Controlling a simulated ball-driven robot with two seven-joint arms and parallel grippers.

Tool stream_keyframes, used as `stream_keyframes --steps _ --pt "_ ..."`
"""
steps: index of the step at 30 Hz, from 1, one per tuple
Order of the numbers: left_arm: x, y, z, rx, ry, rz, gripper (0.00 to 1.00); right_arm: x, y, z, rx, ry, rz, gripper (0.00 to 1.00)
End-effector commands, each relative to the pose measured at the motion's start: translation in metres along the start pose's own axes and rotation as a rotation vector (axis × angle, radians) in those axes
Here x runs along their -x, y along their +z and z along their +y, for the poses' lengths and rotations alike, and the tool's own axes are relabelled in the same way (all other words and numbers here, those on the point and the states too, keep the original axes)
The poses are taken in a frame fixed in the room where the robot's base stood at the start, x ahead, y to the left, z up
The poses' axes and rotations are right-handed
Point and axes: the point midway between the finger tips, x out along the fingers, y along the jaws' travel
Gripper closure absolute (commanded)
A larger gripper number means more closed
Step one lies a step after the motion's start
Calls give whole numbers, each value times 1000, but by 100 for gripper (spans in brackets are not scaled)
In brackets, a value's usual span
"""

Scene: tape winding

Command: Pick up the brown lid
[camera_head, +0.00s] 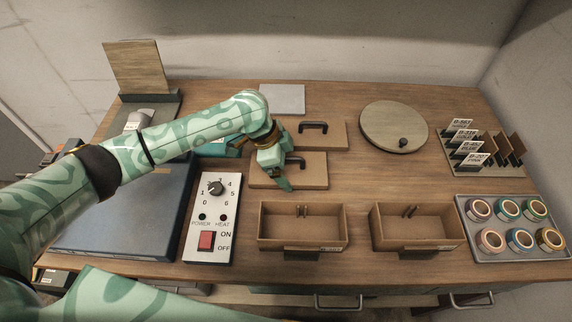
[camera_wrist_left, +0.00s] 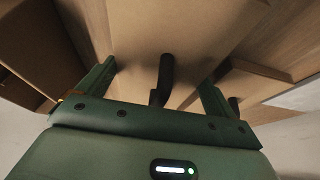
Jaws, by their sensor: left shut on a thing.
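Two flat brown lids with black bar handles are in the head view. The nearer brown lid (camera_head: 312,178) has my left gripper (camera_head: 284,181) over its left part, hiding some of its handle (camera_head: 297,161). The farther lid (camera_head: 335,133) lies just behind it. In the left wrist view, the black handle (camera_wrist_left: 165,78) stands between the two fingers of my left gripper (camera_wrist_left: 158,88). My left gripper is shut on the nearer lid; where the fingers touch it is not clear. The lid appears at or close to table level. My right gripper is not in view.
Two open brown boxes (camera_head: 262,238) (camera_head: 461,238) stand in front. A control box (camera_head: 224,190) is at left, beside a blue-grey case (camera_head: 130,215). A round disc (camera_head: 382,122), a card rack (camera_head: 490,170) and a tape tray (camera_head: 515,255) are at right. Wood between lids and disc is clear.

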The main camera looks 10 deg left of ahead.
Motion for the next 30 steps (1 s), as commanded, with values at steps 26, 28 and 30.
stream_keyframes --steps 26,28,30 --pt "122 -18 133 -1 1 1 30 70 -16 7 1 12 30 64" --pt "123 -18 136 0 1 1 30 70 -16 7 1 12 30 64" --pt "124 -18 137 0 1 1 30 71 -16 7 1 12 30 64"
